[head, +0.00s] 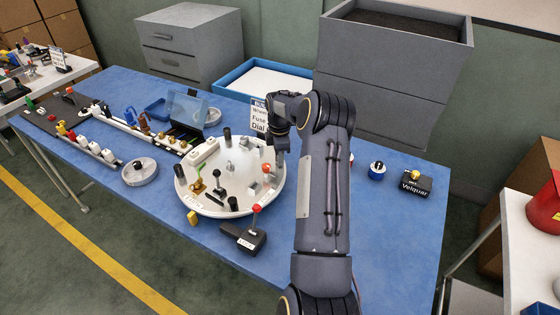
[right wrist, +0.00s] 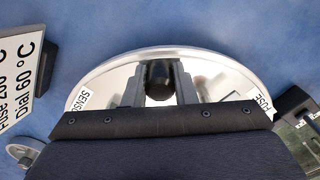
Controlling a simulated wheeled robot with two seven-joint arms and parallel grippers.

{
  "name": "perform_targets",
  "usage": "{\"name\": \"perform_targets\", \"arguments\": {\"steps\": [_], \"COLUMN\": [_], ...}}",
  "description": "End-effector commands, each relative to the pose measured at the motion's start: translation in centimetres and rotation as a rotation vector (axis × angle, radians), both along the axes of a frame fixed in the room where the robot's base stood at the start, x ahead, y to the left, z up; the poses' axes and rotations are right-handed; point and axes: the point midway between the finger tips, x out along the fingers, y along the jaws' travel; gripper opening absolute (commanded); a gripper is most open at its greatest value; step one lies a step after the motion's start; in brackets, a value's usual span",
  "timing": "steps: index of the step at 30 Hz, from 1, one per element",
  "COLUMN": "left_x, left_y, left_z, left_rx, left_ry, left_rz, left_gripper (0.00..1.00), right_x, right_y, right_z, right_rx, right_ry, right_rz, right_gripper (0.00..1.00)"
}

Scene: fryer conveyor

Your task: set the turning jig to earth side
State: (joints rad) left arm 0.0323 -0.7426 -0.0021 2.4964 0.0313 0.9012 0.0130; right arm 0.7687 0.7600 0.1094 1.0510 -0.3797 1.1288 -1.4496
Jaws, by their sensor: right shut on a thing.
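The turning jig (head: 264,193) is a round, pale disc on the blue table, with several posts, small parts and dark knobs on it. My right gripper (head: 277,138) is at its far right edge in the head view; my own arm hides part of that side. In the right wrist view, my right gripper (right wrist: 158,88) is shut on a dark upright knob (right wrist: 158,76) near the jig's rim (right wrist: 215,62). Labels reading SENSE (right wrist: 85,99) and FUSE (right wrist: 263,104) show on the disc. My left gripper is out of view.
A sign (head: 258,115) stands behind the jig. A red-topped lever on a black base (head: 243,238) stands close in front. A round metal dish (head: 139,172) and a conveyor line lie to the left. A black box marked Velquar (head: 411,184) is at the right.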

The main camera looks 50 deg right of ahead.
Motion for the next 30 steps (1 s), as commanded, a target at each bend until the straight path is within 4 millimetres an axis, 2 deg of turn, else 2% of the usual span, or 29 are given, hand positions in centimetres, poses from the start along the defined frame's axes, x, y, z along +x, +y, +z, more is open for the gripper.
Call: {"name": "perform_targets", "arguments": {"steps": [7, 23, 24, 28, 30], "left_x": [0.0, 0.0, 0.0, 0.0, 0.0], "left_y": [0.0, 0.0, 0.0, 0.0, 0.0], "left_z": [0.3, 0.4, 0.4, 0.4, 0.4], "left_rx": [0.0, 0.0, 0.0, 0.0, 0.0], "left_ry": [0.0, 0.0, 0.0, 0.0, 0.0], "left_rz": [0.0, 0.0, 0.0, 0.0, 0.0], "left_gripper": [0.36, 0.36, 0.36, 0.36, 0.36], "right_x": [1.2, 1.5, 1.5, 1.5, 1.4], "right_y": [-0.8, -0.9, -0.9, -0.9, -0.9], "right_z": [0.1, 0.0, 0.0, 0.0, 0.0], "right_rx": [0.0, 0.002, 0.002, 0.002, 0.002], "right_ry": [-0.003, -0.002, -0.002, -0.001, -0.001], "right_rz": [0.079, 0.103, 0.103, 0.102, 0.102], "right_gripper": [0.0, 0.0, 0.28, 0.45, 0.46]}}
